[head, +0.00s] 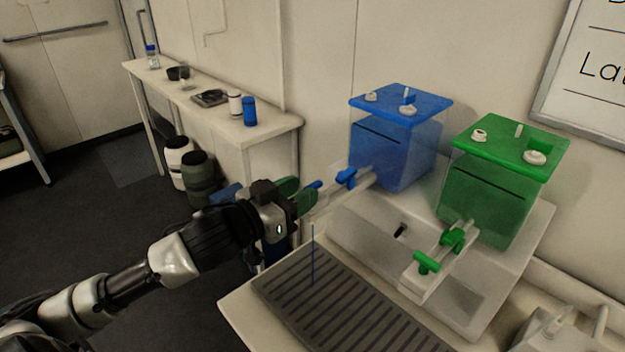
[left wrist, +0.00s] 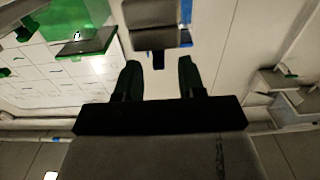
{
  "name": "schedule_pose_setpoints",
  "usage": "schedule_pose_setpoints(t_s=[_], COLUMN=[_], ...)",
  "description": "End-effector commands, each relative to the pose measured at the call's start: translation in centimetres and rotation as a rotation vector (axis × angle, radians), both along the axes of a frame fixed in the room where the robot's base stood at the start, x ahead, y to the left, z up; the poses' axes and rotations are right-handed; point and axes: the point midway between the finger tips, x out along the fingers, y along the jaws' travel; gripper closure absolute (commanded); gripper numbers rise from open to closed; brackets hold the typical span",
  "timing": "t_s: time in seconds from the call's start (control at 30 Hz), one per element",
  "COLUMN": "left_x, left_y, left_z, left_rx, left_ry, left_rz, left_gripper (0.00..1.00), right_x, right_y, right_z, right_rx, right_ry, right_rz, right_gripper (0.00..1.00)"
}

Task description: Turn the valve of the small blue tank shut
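The blue tank (head: 397,155), a clear box of blue liquid with a blue lid, stands on a pale stand by the wall. Its outlet pipe points left and carries a blue handle (head: 346,178); a second blue piece (head: 315,185) shows near the pipe's end, partly behind my gripper. A thin blue stream (head: 313,255) falls below the pipe end. My left gripper (head: 303,194) is at that end, fingers apart. In the left wrist view the open fingers (left wrist: 158,80) have a small dark piece (left wrist: 158,60) between or just beyond them; contact is unclear. My right gripper is out of view.
A green tank (head: 490,195) stands to the right, with green handles (head: 453,237) on its pipe. A dark ribbed drain grate (head: 335,305) lies in front. A side table (head: 215,113) with jars and a blue bottle (head: 249,111) is at the back left.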

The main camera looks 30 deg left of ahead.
Motion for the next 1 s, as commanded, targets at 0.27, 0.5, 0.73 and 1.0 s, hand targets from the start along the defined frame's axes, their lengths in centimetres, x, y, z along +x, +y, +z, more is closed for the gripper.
schedule_pose_setpoints(t_s=[0.27,0.5,0.73,1.0], left_x=[2.7,3.3,3.3,3.3], left_y=[-1.0,-1.2,-1.2,-1.2], left_z=[0.2,0.0,0.0,0.0], left_rx=[-0.001,0.002,0.002,0.001], left_ry=[-0.002,-0.001,-0.001,0.0], left_rz=[-0.001,-0.002,-0.002,-0.002], left_gripper=[0.6,0.6,0.67,1.0], right_x=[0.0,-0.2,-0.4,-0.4], right_y=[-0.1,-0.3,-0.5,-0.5], right_z=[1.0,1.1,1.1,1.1], right_rx=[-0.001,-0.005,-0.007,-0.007], right_ry=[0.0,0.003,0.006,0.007], right_rz=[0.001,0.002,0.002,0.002], right_gripper=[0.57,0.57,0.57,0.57])
